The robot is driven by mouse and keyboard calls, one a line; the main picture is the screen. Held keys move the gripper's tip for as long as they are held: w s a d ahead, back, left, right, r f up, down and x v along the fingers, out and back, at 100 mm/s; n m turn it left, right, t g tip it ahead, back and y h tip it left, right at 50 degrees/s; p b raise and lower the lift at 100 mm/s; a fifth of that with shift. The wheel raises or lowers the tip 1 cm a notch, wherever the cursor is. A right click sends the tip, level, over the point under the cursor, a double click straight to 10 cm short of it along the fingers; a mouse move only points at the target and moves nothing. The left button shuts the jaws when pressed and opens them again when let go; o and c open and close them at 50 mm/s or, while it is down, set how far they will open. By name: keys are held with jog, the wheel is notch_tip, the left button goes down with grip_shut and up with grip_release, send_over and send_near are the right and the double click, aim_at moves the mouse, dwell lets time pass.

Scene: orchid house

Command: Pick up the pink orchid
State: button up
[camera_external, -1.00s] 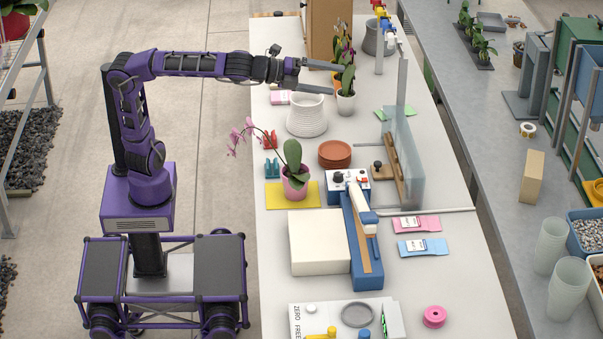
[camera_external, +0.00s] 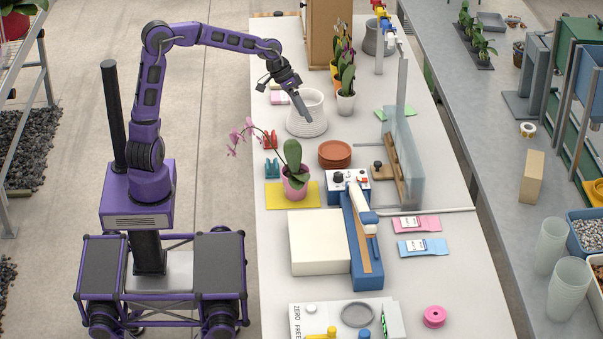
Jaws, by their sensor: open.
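The pink orchid (camera_external: 292,153) stands upright in a pink pot on a yellow mat (camera_external: 312,199) at the left side of the white table. Its flower stem arches left, and the pink blooms (camera_external: 240,135) hang out past the table's left edge. My gripper (camera_external: 301,116) is open and empty, pointing down and to the right. It is in front of a white ribbed pot (camera_external: 320,127) in the picture, behind and above the orchid and apart from it.
Terracotta saucers (camera_external: 335,154) and small red and teal clips (camera_external: 274,166) lie near the orchid. A sealing machine (camera_external: 362,240), a cream box (camera_external: 318,243) and a clear screen (camera_external: 411,160) stand nearby. Other potted orchids (camera_external: 346,87) stand farther back.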

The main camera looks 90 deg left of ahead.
jog(key=s+f+n+h, duration=0.2)
jog(key=s+f+n, duration=0.2)
jog(key=n, duration=0.3)
jog(key=s+a+f+n+t+h, duration=0.1)
jog(key=s+f+n+h, duration=0.2)
jog(key=f+n, duration=0.3)
jog(key=s+f+n+t+h+p, duration=0.1)
jog(key=s+f+n, duration=0.3)
jog(key=n, duration=0.4)
jog(key=shift+s+a+f+n+h, duration=0.3)
jog(key=shift+s+f+h, duration=0.1)
jog(key=shift+s+h, duration=0.25)
jog(key=shift+s+a+f+n+t+h, duration=0.1)
jog(key=shift+f+n+t+h, duration=0.1)
jog(key=shift+n, duration=0.3)
jog(key=shift+s+f+n+t+h, duration=0.1)
jog(key=shift+n+t, duration=0.1)
jog(key=shift+n, duration=0.3)
jog(key=shift+f+n, duration=0.15)
jog(key=shift+n, duration=0.15)
jog(key=b, duration=0.3)
send_near(296, 188)
jog(key=w+d+f, duration=0.1)
jog(key=w+f, duration=0.1)
jog(key=w+d+f, duration=0.1)
jog(key=w+f, duration=0.1)
jog(key=w+d+f, duration=0.2)
jog(key=f, duration=0.1)
jog(key=c, duration=1.5)
